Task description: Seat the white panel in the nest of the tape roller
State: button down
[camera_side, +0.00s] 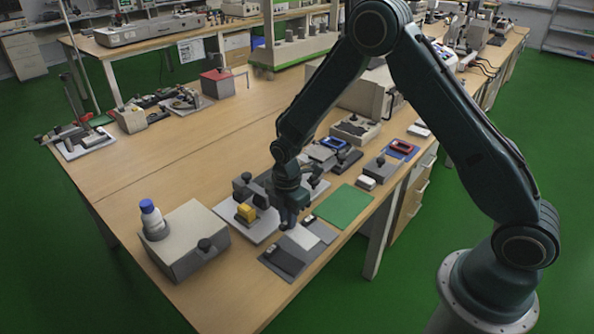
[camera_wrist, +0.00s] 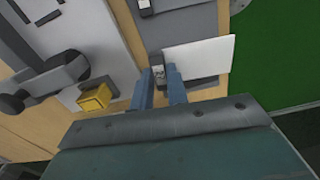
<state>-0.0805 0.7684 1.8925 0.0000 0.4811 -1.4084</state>
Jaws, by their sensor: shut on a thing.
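The white panel (camera_side: 303,237) is right beside my gripper (camera_side: 287,222), over a grey mat (camera_side: 322,232). In the wrist view the panel (camera_wrist: 205,58) extends to the right of my gripper (camera_wrist: 160,78). The fingers are shut about a small dark block (camera_wrist: 158,68) at the panel's left edge; its join to the panel is not clear. The tape roller appears to be the dark assembly (camera_wrist: 48,80) with a yellow block (camera_wrist: 95,98) on a pale base plate; its plate (camera_side: 262,232) is left of my gripper. I cannot make out its nest, partly hidden by my arm.
A dark grey mat (camera_side: 292,262) lies near the table's front edge. A green mat (camera_side: 343,207) is to the right. A grey box (camera_side: 184,240) with a blue-capped bottle (camera_side: 151,213) stands at the left. The middle-left tabletop (camera_side: 180,165) is clear.

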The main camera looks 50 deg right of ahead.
notch_tip(320, 180, up, 6)
jog(key=shift+r, duration=0.25)
jog(key=w+d+f+m, duration=0.1)
jog(key=w+d+m, duration=0.3)
jog(key=d+m, duration=0.1)
jog(key=w+d+f+m, duration=0.2)
jog(key=w+d+m, duration=0.2)
jog(key=d+m, duration=0.2)
jog(key=w+d+f+m, duration=0.1)
jog(key=w+d+m, duration=0.4)
jog(key=d, duration=0.4)
jog(key=shift+d+f+m, duration=0.1)
jog(key=shift+f+m, duration=0.05)
jog(key=shift+m, duration=0.35)
jog(key=shift+f, duration=0.5)
jog(key=shift+f, duration=0.15)
jog(key=shift+f, duration=2)
jog(key=shift+f, duration=0.5)
jog(key=c, duration=1.3)
grip_release()
